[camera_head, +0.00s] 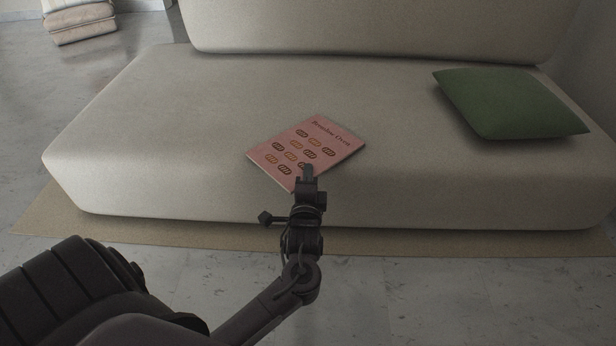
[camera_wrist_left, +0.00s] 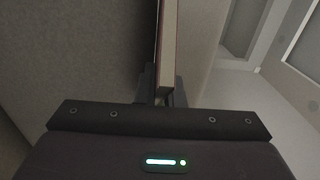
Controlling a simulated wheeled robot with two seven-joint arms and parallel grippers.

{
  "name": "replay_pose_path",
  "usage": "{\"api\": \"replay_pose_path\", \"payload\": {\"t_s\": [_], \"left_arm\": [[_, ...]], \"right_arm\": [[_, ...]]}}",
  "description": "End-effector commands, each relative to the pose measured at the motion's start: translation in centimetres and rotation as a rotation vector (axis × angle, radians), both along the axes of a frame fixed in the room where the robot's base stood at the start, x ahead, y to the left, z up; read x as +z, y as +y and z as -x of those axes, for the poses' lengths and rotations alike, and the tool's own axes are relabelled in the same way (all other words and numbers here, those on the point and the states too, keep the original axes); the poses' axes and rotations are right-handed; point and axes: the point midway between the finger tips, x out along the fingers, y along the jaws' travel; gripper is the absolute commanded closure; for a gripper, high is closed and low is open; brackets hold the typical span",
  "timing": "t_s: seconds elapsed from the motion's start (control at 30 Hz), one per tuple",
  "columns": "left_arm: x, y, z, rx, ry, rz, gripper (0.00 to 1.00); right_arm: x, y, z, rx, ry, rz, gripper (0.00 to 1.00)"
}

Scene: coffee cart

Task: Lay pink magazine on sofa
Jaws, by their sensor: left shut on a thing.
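The pink magazine (camera_head: 325,139) has rows of small oval pictures on its cover and is at the front middle of the sofa seat (camera_head: 180,110). It lies roughly flat, cover up; I cannot tell whether it rests fully on the cushion. My left gripper (camera_head: 307,174) is shut on its near edge and hides a bit of the cover. In the left wrist view the magazine (camera_wrist_left: 168,50) is seen edge-on between the fingers of my left gripper (camera_wrist_left: 162,92). My right gripper is not in view.
A green cushion (camera_head: 508,102) lies on the right part of the seat. The backrest (camera_head: 370,25) rises behind. A beige rug (camera_head: 130,227) lies under the sofa. Folded cloths (camera_head: 80,22) are stacked at the far left. The left part of the seat is clear.

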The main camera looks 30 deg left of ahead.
Motion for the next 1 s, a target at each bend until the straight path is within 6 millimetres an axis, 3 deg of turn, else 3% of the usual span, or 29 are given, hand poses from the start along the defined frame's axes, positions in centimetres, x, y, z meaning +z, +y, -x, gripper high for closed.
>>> {"api": "replay_pose_path", "payload": {"t_s": [0.07, 0.1, 0.23, 0.63, 0.83, 1.0], "left_arm": [[-0.1, 0.0, 0.0, 0.0, -0.002, 0.0, 1.0], [-0.2, 0.0, 0.0, 0.0, -0.001, 0.001, 0.88], [-0.2, 0.0, 0.0, 0.0, -0.001, 0.001, 0.71], [0.2, -0.3, 0.5, -0.001, 0.003, 0.001, 0.7], [0.5, -2.2, 3.6, -0.001, 0.006, 0.004, 0.7], [0.4, -4.2, 6.8, -0.001, 0.006, 0.002, 0.7]], "right_arm": [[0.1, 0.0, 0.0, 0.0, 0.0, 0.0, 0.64], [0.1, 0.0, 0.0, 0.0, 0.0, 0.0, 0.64], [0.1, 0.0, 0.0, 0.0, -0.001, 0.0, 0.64], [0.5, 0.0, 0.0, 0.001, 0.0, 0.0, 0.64], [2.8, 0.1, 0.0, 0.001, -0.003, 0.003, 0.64], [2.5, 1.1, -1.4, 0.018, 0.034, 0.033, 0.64]]}}
